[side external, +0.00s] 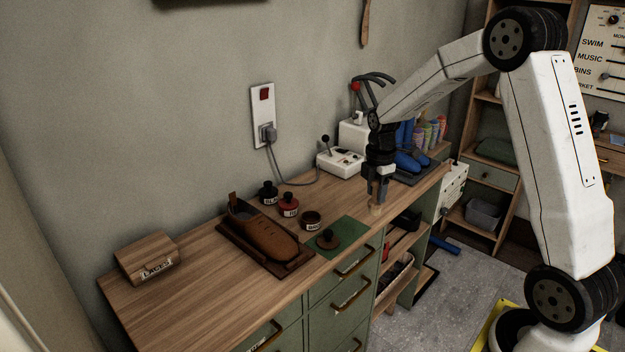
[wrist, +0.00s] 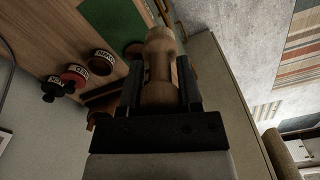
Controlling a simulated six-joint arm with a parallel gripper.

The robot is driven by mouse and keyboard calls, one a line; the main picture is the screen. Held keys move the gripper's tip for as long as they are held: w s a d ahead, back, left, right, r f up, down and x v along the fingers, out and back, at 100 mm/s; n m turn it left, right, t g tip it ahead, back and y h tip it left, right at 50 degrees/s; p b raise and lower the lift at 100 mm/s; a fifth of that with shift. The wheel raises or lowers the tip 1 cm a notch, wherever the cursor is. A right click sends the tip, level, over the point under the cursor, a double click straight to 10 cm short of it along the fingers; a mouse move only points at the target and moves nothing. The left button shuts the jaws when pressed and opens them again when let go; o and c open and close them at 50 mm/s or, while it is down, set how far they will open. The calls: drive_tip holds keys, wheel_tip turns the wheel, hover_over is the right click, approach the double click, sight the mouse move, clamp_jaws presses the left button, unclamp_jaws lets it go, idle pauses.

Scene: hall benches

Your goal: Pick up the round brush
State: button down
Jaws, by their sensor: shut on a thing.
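My gripper (side external: 378,194) points down above the right part of the wooden bench top. Its jaws are shut on a pale turned-wood piece (wrist: 158,65), narrow in the middle with a rounded end, which fills the space between the fingers in the wrist view. In the side view its lower end (side external: 376,209) shows just under the fingertips, close to the bench's front edge; whether it touches the bench is unclear. A dark brown round piece with a knob (side external: 327,240) lies on the green mat (side external: 347,229). I see no bristles, so I cannot tell which is the round brush.
The wooden bench top (side external: 190,290) holds a brown jar (side external: 311,220), a red jar (side external: 289,205), a black jar (side external: 268,193), a shoe (side external: 262,228) on a tray, and a wooden box (side external: 147,259). A white control box (side external: 340,161) stands behind my gripper. The left front of the bench is clear.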

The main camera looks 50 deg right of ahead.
drive_tip(key=shift+s+a+r, duration=0.25)
drive_tip(key=shift+s+r, duration=0.1)
drive_tip(key=shift+s, duration=0.4)
drive_tip(key=shift+s+a+r, duration=0.25)
drive_tip(key=shift+s+r, duration=0.15)
drive_tip(key=shift+s, duration=0.4)
drive_tip(key=shift+s+a+r, duration=0.25)
drive_tip(key=shift+s+r, duration=0.1)
drive_tip(key=shift+s, duration=0.4)
drive_tip(key=shift+w, duration=0.15)
drive_tip(key=w+a+f+t+y, duration=0.1)
drive_tip(key=w, duration=0.9)
drive_tip(key=w+a+f+t+y, duration=0.1)
drive_tip(key=w+f+t, duration=0.1)
drive_tip(key=w, duration=0.8)
drive_tip(key=shift+f, duration=0.3)
drive_tip(key=shift+f, duration=0.1)
drive_tip(key=shift+s+f, duration=0.1)
drive_tip(key=shift+f, duration=2.8)
drive_tip(key=shift+f, duration=0.7)
wheel_tip(320, 180, up, 7)
